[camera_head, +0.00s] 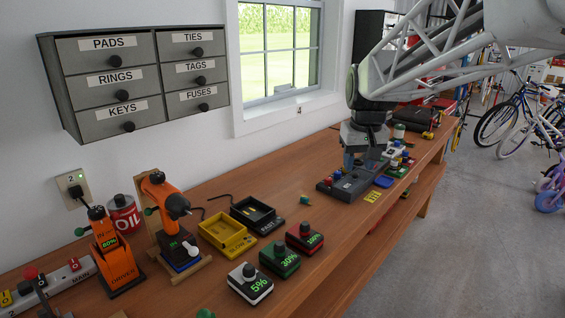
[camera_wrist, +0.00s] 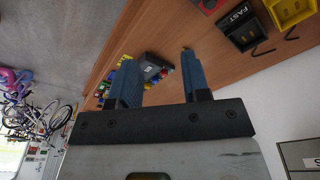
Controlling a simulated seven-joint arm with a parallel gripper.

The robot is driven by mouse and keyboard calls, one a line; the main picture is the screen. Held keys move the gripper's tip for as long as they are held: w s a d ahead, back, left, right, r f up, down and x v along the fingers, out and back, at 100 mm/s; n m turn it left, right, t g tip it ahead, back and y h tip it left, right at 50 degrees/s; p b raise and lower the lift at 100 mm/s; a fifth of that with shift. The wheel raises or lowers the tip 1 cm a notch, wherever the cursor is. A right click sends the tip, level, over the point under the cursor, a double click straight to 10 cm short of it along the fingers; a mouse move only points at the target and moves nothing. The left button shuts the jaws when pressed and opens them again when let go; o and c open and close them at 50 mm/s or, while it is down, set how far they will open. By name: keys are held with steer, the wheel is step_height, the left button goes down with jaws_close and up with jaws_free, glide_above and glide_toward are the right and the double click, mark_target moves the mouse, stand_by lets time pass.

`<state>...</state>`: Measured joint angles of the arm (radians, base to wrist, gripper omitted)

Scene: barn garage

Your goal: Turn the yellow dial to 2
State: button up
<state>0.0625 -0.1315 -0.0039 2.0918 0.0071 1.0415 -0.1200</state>
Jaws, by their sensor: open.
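My gripper (camera_head: 360,166) is open and empty, with its blue fingers pointing down over a dark grey box (camera_head: 338,187) on the workbench. The box carries small knobs, one of them red, but part of it is hidden behind the fingers. In the wrist view the two fingers of my gripper (camera_wrist: 157,60) stand apart, and the dark box (camera_wrist: 150,62) shows between and beyond them. Small yellow, red, blue and green parts lie around it. I cannot tell for sure which one is the yellow dial, nor read its setting.
A blue tray (camera_head: 384,181) and a yellow label (camera_head: 372,197) lie beside the box. Battery blocks (camera_head: 250,284), a yellow charger (camera_head: 228,236), a black charger (camera_head: 257,215) and an orange driver (camera_head: 117,258) stand nearer on the bench (camera_head: 210,190). The window sill (camera_head: 290,113) is behind.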

steer(key=w+d, duration=0.3)
steer(key=w, duration=1.1)
steer(key=shift+n+g, duration=0.8)
steer(key=w+d+f, duration=0.3)
steer(key=w+f, duration=0.2)
steer(key=w, duration=0.6)
steer(key=w+d+f, duration=0.3)
steer(key=w+f, duration=0.3)
steer(key=w, duration=0.5)
steer(key=w+d+f, duration=0.3)
steer(key=w+f, duration=0.3)
steer(key=w, duration=0.5)
steer(key=shift+w+d, duration=0.1)
steer(key=shift+d, duration=0.15)
steer(key=shift+w+d+f, duration=0.2)
steer(key=shift+w+f, duration=0.2)
steer(key=shift+f, duration=0.05)
steer(key=shift+f, duration=0.1)
steer(key=shift+a+f, duration=0.15)
steer(key=shift+f, duration=3.65)
